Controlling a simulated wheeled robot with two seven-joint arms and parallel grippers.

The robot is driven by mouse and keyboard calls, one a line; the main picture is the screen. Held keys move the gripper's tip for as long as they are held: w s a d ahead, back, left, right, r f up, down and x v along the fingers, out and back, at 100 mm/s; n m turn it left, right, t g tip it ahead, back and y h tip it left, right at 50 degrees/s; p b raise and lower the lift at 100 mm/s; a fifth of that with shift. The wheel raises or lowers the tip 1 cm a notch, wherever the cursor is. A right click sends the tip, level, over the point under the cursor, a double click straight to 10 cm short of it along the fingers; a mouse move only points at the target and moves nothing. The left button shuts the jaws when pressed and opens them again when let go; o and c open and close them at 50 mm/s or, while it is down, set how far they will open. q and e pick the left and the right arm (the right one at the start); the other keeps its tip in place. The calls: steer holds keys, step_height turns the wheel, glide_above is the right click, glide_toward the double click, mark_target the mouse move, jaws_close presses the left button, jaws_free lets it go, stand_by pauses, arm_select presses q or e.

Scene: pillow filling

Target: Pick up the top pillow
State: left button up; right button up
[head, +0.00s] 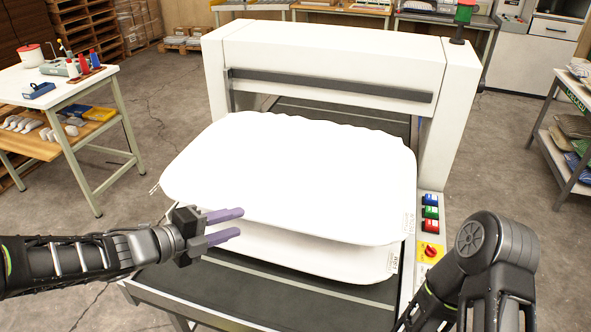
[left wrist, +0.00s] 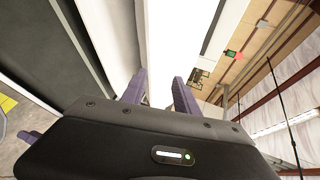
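Two white pillows lie stacked on the dark bed of a white machine in the head view. The top pillow (head: 300,170) covers most of the lower pillow (head: 310,252), whose front edge shows below it. My left gripper (head: 240,223) is at the front left edge of the stack. Its two purple fingers are apart, one above the other, with the top pillow's edge seemingly between them. In the left wrist view a white strip of pillow (left wrist: 166,45) shows between the spread fingers (left wrist: 160,92). Contact cannot be told. My right arm shows at the lower right; its gripper is out of view.
The machine's white frame (head: 330,50) spans the bed behind the pillows. A panel of coloured buttons (head: 430,212) stands right of the stack. A white workbench (head: 75,80) with tools is at left, and a shelf (head: 570,150) at right.

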mark_target(260, 224)
arm_select(q)
steer(key=w+d+f+b, duration=0.2)
steer(key=d+f+b, duration=0.1)
steer(key=f+b, duration=0.1)
steer(key=shift+w+f, duration=0.1)
steer(key=shift+w, duration=0.3)
steer(key=b+x, duration=0.1)
steer(key=x, duration=0.3)
steer(key=shift+b, duration=0.4)
steer(key=shift+w+d, duration=0.35)
steer(key=shift+w, duration=0.05)
steer(key=shift+c, duration=0.2)
steer(key=c, duration=0.7)
jaws_close()
steer(key=shift+f, duration=0.2)
